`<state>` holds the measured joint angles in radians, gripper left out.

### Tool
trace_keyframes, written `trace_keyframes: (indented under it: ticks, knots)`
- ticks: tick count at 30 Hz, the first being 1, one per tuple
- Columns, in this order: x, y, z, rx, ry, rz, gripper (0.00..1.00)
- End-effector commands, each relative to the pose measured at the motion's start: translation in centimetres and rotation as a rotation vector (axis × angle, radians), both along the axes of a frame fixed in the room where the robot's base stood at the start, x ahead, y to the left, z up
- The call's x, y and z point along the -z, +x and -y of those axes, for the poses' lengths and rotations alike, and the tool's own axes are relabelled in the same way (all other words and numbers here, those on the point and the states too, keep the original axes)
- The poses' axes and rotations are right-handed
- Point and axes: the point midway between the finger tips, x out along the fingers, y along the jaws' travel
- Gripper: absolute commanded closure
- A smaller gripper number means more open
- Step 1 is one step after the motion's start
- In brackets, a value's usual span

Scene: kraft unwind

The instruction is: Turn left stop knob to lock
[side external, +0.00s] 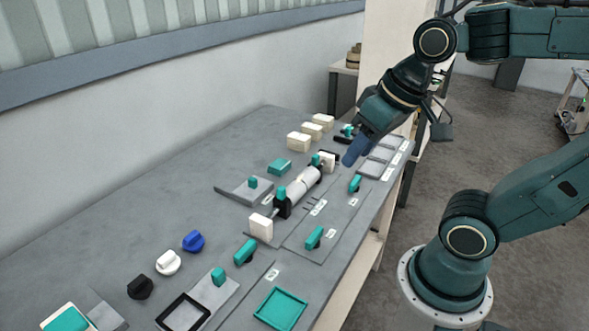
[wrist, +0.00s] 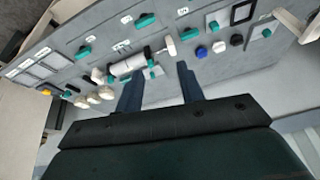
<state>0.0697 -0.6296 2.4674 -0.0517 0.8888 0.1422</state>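A white roll (side external: 304,184) lies on a shaft between dark end holders on the grey bench; it also shows in the wrist view (wrist: 128,64). A teal knob (side external: 281,193) stands at its near end and another teal knob (side external: 316,160) at its far end. More teal knobs sit on plates around it, including one on the bench's front side (side external: 314,238). Labels are too small to read, so I cannot tell which is the left stop knob. My gripper (side external: 351,153) is above the bench beyond the roll's far end. In the wrist view its fingers (wrist: 158,80) are apart and empty.
White blocks (side external: 312,131) stand at the bench's far end. Blue (side external: 193,241), white (side external: 168,262) and black (side external: 140,286) round knobs stand at the near left. A teal tray (side external: 281,308) lies near the front edge. The back left of the bench is clear.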

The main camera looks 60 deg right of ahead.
Motion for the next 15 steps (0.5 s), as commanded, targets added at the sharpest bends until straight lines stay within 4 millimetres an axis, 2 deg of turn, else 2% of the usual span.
trace_keyframes:
  ticks: [15]
  knots:
    - [4.6,5.6,2.9,0.498,0.244,-0.242,0.62]
